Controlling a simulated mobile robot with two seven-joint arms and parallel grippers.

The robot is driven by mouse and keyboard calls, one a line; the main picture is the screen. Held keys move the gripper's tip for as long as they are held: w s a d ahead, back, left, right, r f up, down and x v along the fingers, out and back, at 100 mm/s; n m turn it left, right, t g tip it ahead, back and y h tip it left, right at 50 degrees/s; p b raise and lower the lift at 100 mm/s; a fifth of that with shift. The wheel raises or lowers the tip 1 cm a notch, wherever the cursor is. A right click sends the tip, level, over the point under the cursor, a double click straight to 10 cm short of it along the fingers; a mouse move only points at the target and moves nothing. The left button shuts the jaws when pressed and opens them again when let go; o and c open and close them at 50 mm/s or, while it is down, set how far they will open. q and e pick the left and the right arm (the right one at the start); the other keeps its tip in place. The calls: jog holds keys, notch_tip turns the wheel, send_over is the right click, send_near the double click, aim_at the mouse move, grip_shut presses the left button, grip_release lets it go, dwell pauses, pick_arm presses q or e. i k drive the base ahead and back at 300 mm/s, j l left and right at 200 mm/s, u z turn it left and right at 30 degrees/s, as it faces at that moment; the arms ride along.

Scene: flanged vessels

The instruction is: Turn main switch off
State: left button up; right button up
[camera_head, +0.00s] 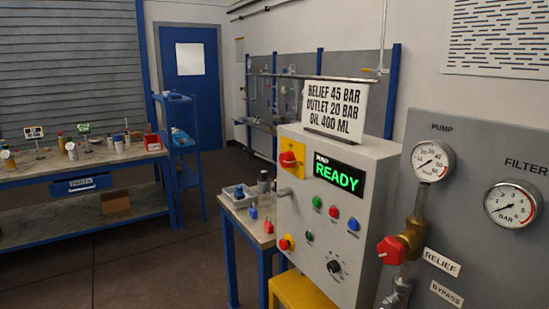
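A grey control cabinet (318,255) stands right of centre. A red rotary switch (288,159) on a yellow plate sits at the upper left of its front; it looks like the main switch. Its handle appears slanted, and I cannot read any position marks. A green-lit display (338,175) beside it reads "READY". Neither of my grippers is in view.
Small green, red and blue buttons (333,212) and a black dial (334,267) share the cabinet front. A grey panel (480,145) with gauges and a red valve knob (390,250) stands at the right. Open floor (150,265) lies left.

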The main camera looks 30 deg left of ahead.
aim_at(287, 159)
jog(key=i+j+z, duration=0.25)
jog(key=j, duration=1.6)
jog(key=j+z, duration=0.25)
jog(key=j, duration=1.65)
